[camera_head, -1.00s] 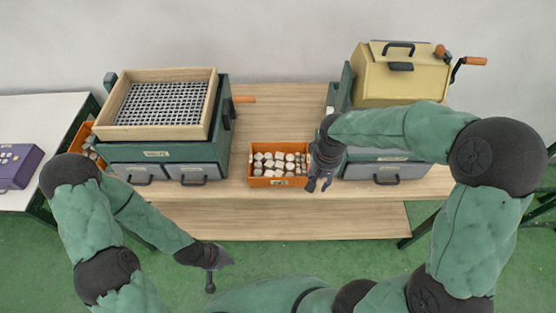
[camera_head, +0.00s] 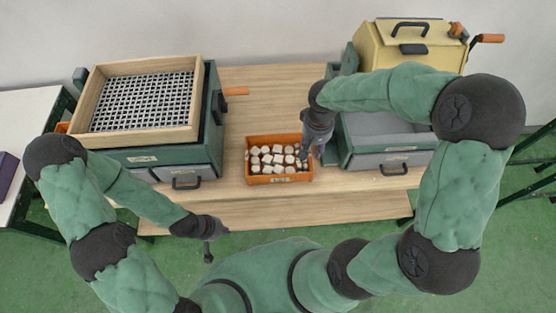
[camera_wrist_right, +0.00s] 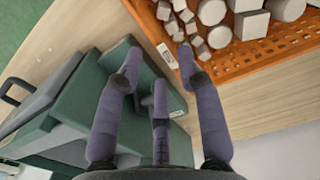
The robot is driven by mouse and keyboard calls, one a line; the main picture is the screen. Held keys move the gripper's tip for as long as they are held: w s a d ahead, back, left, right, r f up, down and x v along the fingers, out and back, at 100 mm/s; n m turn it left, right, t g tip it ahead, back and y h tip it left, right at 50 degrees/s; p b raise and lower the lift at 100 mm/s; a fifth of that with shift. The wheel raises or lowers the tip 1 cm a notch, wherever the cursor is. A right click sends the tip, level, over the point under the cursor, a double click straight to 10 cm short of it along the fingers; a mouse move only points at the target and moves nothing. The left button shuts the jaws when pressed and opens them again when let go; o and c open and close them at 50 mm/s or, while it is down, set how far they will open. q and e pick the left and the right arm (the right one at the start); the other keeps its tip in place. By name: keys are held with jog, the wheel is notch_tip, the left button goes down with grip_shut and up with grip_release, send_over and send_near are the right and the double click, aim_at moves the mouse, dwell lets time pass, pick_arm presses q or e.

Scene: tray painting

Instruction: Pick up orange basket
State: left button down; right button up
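The orange basket (camera_head: 251,179) sits on the wooden table in the middle of the head view, filled with several pale blocks. Its mesh wall (camera_wrist_right: 262,56) fills the upper right of the right wrist view. My right gripper (camera_head: 313,155) is at the basket's right end. In the right wrist view its fingers (camera_wrist_right: 158,68) are spread with nothing between them. One fingertip is close to the basket's wall and the other is outside it; contact cannot be told. My left gripper (camera_head: 211,243) hangs low in front of the table, away from the basket; its opening is unclear.
A green drawer unit with a mesh-topped wooden frame (camera_head: 192,136) stands left of the basket. Another green drawer unit (camera_head: 392,160) stands close on its right, beside my right gripper. A yellow box (camera_head: 435,50) is behind it. Bare table (camera_head: 262,100) lies behind the basket.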

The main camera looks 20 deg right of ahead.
jog(key=f, duration=0.2)
jog(key=f+b, duration=0.2)
jog(key=f, duration=0.1)
jog(key=shift+w+f, duration=0.25)
jog(key=shift+f, duration=0.1)
jog(key=shift+r, duration=0.1)
grip_shut()
